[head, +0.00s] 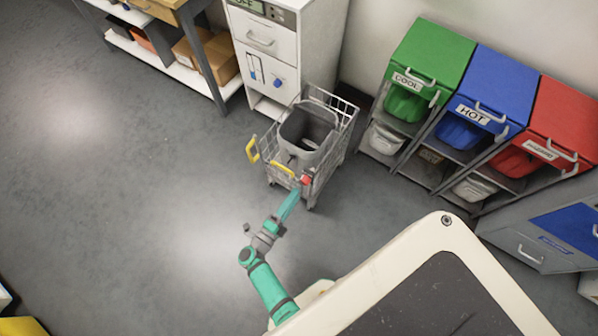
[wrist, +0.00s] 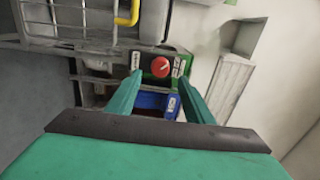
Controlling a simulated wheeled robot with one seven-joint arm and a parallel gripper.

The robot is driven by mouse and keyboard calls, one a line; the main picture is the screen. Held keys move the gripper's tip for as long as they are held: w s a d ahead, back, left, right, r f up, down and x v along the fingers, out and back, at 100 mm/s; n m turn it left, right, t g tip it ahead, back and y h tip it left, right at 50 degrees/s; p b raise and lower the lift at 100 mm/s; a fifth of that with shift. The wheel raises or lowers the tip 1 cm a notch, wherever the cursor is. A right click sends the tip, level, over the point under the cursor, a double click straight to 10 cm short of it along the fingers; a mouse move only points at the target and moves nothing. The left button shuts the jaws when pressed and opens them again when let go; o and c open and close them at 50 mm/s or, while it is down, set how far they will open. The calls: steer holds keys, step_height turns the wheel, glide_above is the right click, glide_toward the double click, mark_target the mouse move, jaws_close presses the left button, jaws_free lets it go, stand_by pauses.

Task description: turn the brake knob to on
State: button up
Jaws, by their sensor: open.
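In the head view the knob (head: 306,180) shows as a red spot at the cart's near end. The cart (head: 335,150) holds a grey bin (head: 308,128) and has yellow handles. My gripper (wrist: 155,88) is open, its two teal fingers either side of the knob in the wrist view, apart from it. In the head view my gripper (head: 290,203) reaches toward the cart's near end.
Green (head: 432,60), blue (head: 490,85) and red (head: 560,115) bins stand on a rack at the right. A white cabinet (head: 265,75) stands behind the cart. A shelf with boxes (head: 190,75) is at the upper left.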

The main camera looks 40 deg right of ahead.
steer(key=shift+v, duration=2.2)
steer(key=s+a+r+n+t+y, duration=0.3)
steer(key=s+a+r+n+y, duration=0.1)
steer(key=r+n, duration=0.5)
steer(key=s+a+r+n+t+y, duration=0.2)
steer(key=s+a+r+n+y, duration=0.3)
steer(key=r+n, duration=0.5)
steer(key=s+a+r+n+t+y, duration=0.3)
steer(key=s+a+r+n+y, duration=0.2)
steer(key=r+n, duration=0.5)
steer(key=shift+s+a+r+n+t+y, duration=0.2)
steer(key=shift+s+n+t+y, duration=0.1)
steer(key=shift+s+n+y, duration=0.95)
